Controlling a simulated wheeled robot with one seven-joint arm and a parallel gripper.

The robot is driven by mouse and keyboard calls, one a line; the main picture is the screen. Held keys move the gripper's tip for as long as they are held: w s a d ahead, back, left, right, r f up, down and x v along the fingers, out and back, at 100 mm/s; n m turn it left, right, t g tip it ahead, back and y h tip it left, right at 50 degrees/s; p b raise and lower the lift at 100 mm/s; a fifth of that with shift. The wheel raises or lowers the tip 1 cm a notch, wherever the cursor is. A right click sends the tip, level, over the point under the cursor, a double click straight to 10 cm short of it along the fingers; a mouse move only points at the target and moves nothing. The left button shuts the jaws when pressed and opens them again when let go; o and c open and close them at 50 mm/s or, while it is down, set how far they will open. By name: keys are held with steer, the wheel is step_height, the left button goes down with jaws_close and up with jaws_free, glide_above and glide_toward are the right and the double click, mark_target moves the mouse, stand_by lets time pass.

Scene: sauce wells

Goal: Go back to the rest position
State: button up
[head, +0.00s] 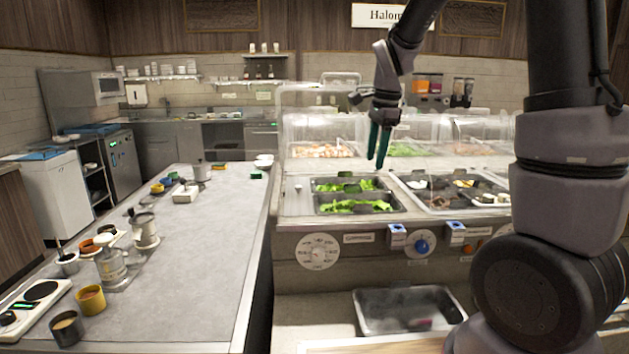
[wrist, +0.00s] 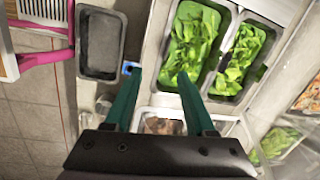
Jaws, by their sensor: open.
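My gripper (head: 378,146) hangs from my arm above the food counter, with its green fingers pointing down. In the wrist view my gripper (wrist: 161,82) shows its two green fingers apart with nothing between them. Below and beyond the fingers are wells of green leaves (wrist: 193,42). In the head view the leaf wells (head: 355,206) lie in the counter top just below and left of the fingertips. The fingers appear clear of the leaves.
Wells of other food (head: 455,187) lie to the right. Clear covers (head: 320,130) stand behind. A metal tray (head: 405,308) sits low at the front. A grey worktable (head: 200,250) at left carries pots and cups; its middle is clear.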

steer(key=s+d+r+n+t, duration=0.1)
steer(key=s+r+n+t, duration=0.1)
steer(key=s, duration=0.5)
steer(key=s+d+r+n+t, duration=0.1)
steer(key=s+r+n, duration=0.4)
steer(key=s+n, duration=0.1)
steer(key=s+d+r+n+t+y, duration=0.1)
steer(key=s+d+r+n+t, duration=0.1)
steer(key=s+r+n, duration=0.2)
steer(key=s, duration=0.3)
steer(key=shift+s+t, duration=0.3)
steer(key=shift+s, duration=0.05)
steer(key=shift+d, duration=0.15)
stand_by(0.8)
